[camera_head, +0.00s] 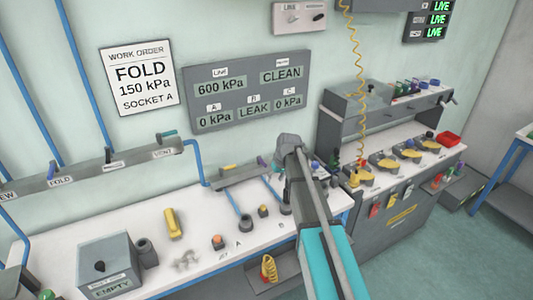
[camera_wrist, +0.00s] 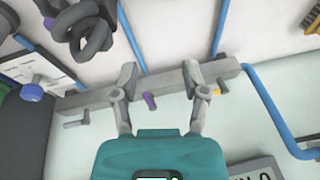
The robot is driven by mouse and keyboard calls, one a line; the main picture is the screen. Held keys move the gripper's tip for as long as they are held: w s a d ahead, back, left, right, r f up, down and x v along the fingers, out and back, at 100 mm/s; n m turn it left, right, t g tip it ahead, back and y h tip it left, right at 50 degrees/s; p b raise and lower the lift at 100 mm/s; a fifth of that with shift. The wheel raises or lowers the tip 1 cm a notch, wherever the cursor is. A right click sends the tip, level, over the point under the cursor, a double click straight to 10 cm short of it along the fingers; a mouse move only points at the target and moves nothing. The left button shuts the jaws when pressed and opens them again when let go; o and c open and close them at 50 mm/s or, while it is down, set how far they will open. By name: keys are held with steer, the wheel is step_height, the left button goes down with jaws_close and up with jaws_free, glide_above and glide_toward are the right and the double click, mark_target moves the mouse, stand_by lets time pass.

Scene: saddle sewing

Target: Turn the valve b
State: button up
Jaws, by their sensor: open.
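A grey valve rail (camera_head: 240,176) is on the wall behind the white bench, with a yellow handle (camera_head: 228,167) at left and a purple handle (camera_head: 262,161) to its right. The wrist view shows the same rail (camera_wrist: 105,97) with the yellow handle (camera_wrist: 216,91), the purple handle (camera_wrist: 150,101) in the middle and a grey handle (camera_wrist: 75,118). No valve letter is readable on the rail, so I cannot tell which is b. My gripper (camera_wrist: 158,72) is open, its fingers on either side of the purple handle; contact is unclear. My gripper (camera_head: 291,150) covers the rail's right end in the head view.
A pressure board (camera_head: 246,92) reads LEAK under B. Blue hoses (camera_head: 233,203) drop from the rail to the bench (camera_head: 205,212). A longer handled rail (camera_head: 90,171) is at left. A grey box (camera_head: 108,265) stands front left; a shelved workstation (camera_head: 385,125) is at right.

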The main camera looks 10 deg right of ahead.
steer(key=w+d+r+p, duration=0.1)
steer(key=w+r+p, duration=0.1)
steer(key=w, duration=0.5)
steer(key=w+d+r+n+t+y+p, duration=0.1)
steer(key=w+d+r+p, duration=0.1)
steer(key=w+r, duration=0.2)
steer(key=w, duration=0.3)
steer(key=shift+w+r, duration=0.25)
steer(key=shift+r, duration=0.05)
steer(key=shift+a+f, duration=0.1)
steer(key=shift+f, duration=0.1)
steer(key=b+x, duration=0.8)
steer(key=x, duration=0.1)
steer(key=b+x, duration=0.4)
steer(key=shift+w+f, duration=0.1)
steer(key=shift+w, duration=0.25)
jaws_close()
